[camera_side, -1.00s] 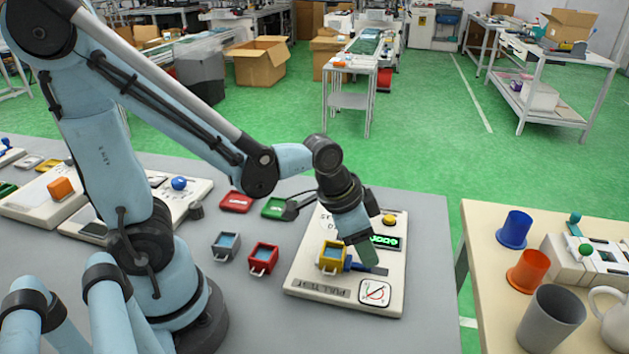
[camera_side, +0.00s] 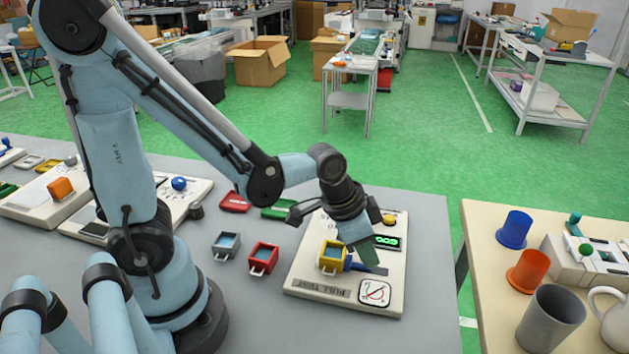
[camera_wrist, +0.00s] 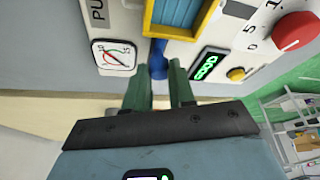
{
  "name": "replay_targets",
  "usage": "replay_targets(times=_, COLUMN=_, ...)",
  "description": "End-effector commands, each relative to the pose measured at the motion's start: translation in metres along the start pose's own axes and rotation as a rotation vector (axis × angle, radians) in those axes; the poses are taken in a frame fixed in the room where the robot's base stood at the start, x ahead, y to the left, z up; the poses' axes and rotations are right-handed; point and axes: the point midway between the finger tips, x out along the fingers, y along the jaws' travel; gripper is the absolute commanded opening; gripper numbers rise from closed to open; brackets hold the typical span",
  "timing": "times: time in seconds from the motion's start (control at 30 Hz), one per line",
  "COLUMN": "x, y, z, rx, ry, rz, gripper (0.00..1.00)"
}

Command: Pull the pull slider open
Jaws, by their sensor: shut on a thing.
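The pull slider is a yellow box (camera_side: 333,257) with a blue inside, on a cream panel (camera_side: 318,281) marked "PULL TEST". A blue handle (camera_wrist: 158,60) sticks out from the box's side towards my gripper in the wrist view. My gripper (camera_side: 370,258) has green fingers, pointing down at the handle, right of the yellow box. In the wrist view the fingers (camera_wrist: 160,82) stand on either side of the handle, shut on it. The fingers partly hide the handle in the side view.
The panel also carries a round gauge (camera_side: 374,292), a green digit display (camera_side: 387,242) and a yellow button (camera_side: 389,219). A red knob (camera_wrist: 296,31) shows in the wrist view. Grey (camera_side: 226,246) and red (camera_side: 263,258) boxes stand left of the panel.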

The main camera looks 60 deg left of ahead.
Motion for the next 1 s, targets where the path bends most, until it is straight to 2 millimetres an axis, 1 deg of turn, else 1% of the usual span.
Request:
replay_targets(times=0.27, x=0.001, y=0.000, z=-0.002, rx=0.001, ry=0.000, rz=-0.001, gripper=0.00)
replay_targets(times=0.53, x=0.011, y=0.011, z=-0.026, rx=0.003, ry=0.001, rz=0.000, gripper=0.00)
replay_targets(times=0.83, x=0.012, y=0.013, z=-0.029, rx=0.001, ry=0.006, rz=0.003, gripper=0.00)
replay_targets(times=0.87, x=0.012, y=0.013, z=-0.029, rx=0.001, ry=0.007, rz=0.003, gripper=0.28)
replay_targets(times=0.9, x=0.012, y=0.013, z=-0.029, rx=0.001, ry=0.006, rz=0.004, gripper=0.34)
replay_targets(times=1.0, x=0.012, y=0.013, z=-0.029, rx=0.001, ry=0.004, rz=0.003, gripper=0.48)
